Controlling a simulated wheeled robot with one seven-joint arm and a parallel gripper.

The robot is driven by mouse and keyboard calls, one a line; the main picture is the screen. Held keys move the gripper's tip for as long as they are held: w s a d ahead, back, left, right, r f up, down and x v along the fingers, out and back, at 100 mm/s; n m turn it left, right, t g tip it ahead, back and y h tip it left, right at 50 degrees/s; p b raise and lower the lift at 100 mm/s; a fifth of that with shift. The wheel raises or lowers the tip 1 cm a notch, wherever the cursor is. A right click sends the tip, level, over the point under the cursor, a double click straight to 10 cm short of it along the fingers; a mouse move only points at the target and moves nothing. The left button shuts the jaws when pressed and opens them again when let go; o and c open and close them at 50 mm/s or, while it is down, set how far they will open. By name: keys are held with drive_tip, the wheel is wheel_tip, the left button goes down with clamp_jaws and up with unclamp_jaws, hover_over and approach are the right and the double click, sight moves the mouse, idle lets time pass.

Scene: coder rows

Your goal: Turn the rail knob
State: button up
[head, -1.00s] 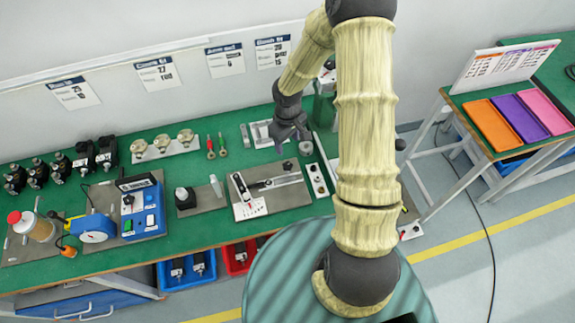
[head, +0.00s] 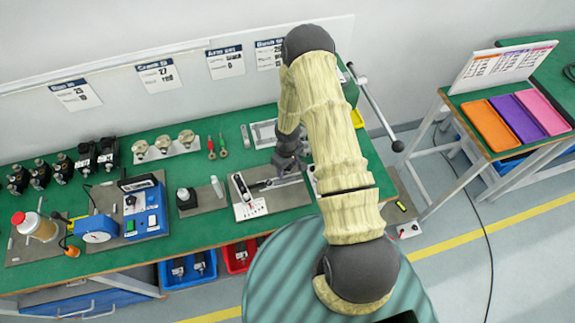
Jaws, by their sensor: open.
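A grey mounting plate (head: 291,201) on the green bench carries a rail (head: 262,185) and a white scale card. My gripper (head: 287,172) is open and sits over the far right end of this rail. The small knob seen there earlier is hidden behind my gripper now. I cannot tell whether the fingers are around the knob or touch it. At the left end of the plate stands a dark lever (head: 242,186) over the white scale card (head: 250,210).
A blue box (head: 143,211), a small bottle (head: 216,186) and round fittings (head: 163,143) stand left of the plate. A long bar with a black ball end (head: 398,146) juts out past the bench's right end. Red bin (head: 240,257) hangs below the front edge.

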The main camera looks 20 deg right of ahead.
drive_tip(key=c, duration=1)
drive_tip(key=shift+o, duration=0.2)
drive_tip(key=shift+f, duration=0.1)
drive_tip(key=shift+n+b, duration=0.6)
drive_tip(key=shift+n, duration=1.9)
drive_tip(key=o, duration=1)
drive_tip(key=shift+c, duration=0.2)
